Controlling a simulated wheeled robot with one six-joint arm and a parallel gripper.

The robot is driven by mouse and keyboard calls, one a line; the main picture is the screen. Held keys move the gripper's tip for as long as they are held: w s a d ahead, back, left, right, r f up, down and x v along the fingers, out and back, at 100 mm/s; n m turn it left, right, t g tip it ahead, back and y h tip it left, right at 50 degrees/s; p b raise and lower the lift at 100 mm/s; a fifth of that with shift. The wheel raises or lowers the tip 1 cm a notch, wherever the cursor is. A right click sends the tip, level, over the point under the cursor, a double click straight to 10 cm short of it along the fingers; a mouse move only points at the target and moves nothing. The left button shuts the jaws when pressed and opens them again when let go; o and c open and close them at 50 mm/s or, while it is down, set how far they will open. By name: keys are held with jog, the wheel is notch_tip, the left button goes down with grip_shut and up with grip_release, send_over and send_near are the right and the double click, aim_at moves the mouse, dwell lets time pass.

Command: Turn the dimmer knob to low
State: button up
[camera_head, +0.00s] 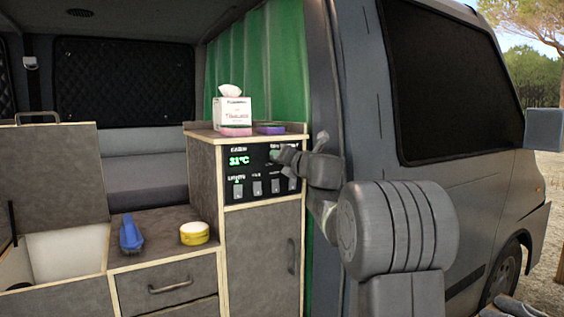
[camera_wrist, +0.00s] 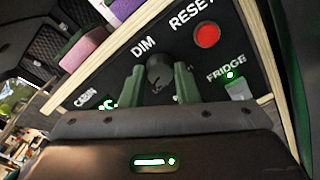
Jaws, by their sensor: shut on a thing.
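The dimmer knob (camera_wrist: 158,71) is a dark round knob under the label DIM on the black control panel (camera_wrist: 110,82). In the wrist view my gripper (camera_wrist: 160,80) has its two green fingers on either side of the knob, shut on it. The small lettering around the knob is partly covered, and I cannot read its setting. In the head view my gripper (camera_head: 277,156) is at the upper right of the panel (camera_head: 262,160) and hides the knob. A green 31°C readout (camera_head: 239,160) shows at the panel's left.
A red RESET button (camera_wrist: 207,35) sits close right of the knob, with a FRIDGE switch (camera_wrist: 238,90) below it. A tissue box (camera_head: 232,114), a pink block (camera_head: 235,132) and a purple block (camera_head: 270,128) rest on the cabinet top. The van's door pillar (camera_head: 330,80) stands beside my arm.

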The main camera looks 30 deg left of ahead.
jog(key=shift+s+r+n, duration=0.1)
jog(key=shift+r+n, duration=0.2)
jog(key=shift+n, duration=0.4)
jog(key=o, duration=1)
jog(key=shift+a, duration=0.1)
jog(key=shift+f, duration=0.2)
jog(key=b+v, duration=0.2)
jog(key=v, duration=1.2)
